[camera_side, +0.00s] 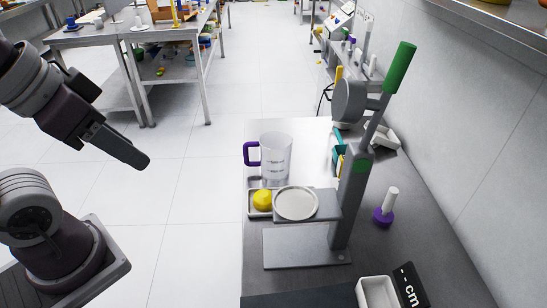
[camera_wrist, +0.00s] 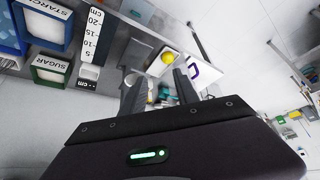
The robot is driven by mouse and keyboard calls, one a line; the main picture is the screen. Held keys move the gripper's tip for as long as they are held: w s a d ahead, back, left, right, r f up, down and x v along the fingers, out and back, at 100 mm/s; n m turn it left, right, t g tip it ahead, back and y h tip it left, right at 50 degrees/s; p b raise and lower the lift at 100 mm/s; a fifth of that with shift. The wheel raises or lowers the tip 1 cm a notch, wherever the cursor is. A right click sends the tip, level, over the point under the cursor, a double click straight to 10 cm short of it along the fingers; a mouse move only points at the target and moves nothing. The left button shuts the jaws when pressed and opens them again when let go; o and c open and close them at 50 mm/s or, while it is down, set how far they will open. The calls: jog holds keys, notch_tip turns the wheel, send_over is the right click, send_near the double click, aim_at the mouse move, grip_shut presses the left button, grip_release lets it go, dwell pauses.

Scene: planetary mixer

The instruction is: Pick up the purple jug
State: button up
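The purple jug (camera_side: 277,160) is a clear, see-through jug with a purple handle on its left side. It stands upright on the grey bench behind the scale pan in the side view. In the wrist view its purple handle (camera_wrist: 193,72) shows just past the right finger; the clear body is hard to make out. My gripper (camera_side: 135,158) is in the air left of the bench, well apart from the jug. In the wrist view my gripper (camera_wrist: 158,80) has its two fingers spread apart with nothing held between them.
A grey stand (camera_side: 348,205) with a green-tipped lever rises right of the jug. A round pan (camera_side: 296,203) and a yellow object (camera_side: 263,200) on a tray sit in front of it. A purple-based white-handled tool (camera_side: 386,208) stands at right. Open floor lies left of the bench.

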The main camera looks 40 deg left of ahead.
jog(key=o, duration=1.3)
jog(key=m+t+h, duration=0.3)
jog(key=m+t, duration=0.2)
jog(key=t, duration=0.1)
send_over(261, 145)
jog(key=s+a, duration=0.1)
jog(key=a, duration=0.2)
notch_tip(261, 145, down, 22)
jog(key=shift+s+f, duration=0.1)
jog(key=shift+s, duration=0.05)
jog(key=f, duration=0.1)
jog(key=s+d+f+h, duration=0.1)
jog(key=f, duration=0.1)
jog(key=f+h, duration=0.1)
jog(key=f, duration=0.1)
jog(key=shift+s+d+f+t, duration=0.2)
jog(key=shift+d+t, duration=0.1)
jog(key=shift+d, duration=0.1)
jog(key=shift+h, duration=0.3)
jog(key=x, duration=0.6)
jog(key=shift+w+d+r, duration=0.2)
jog(key=shift+w+r, duration=0.05)
jog(key=shift+w, duration=0.25)
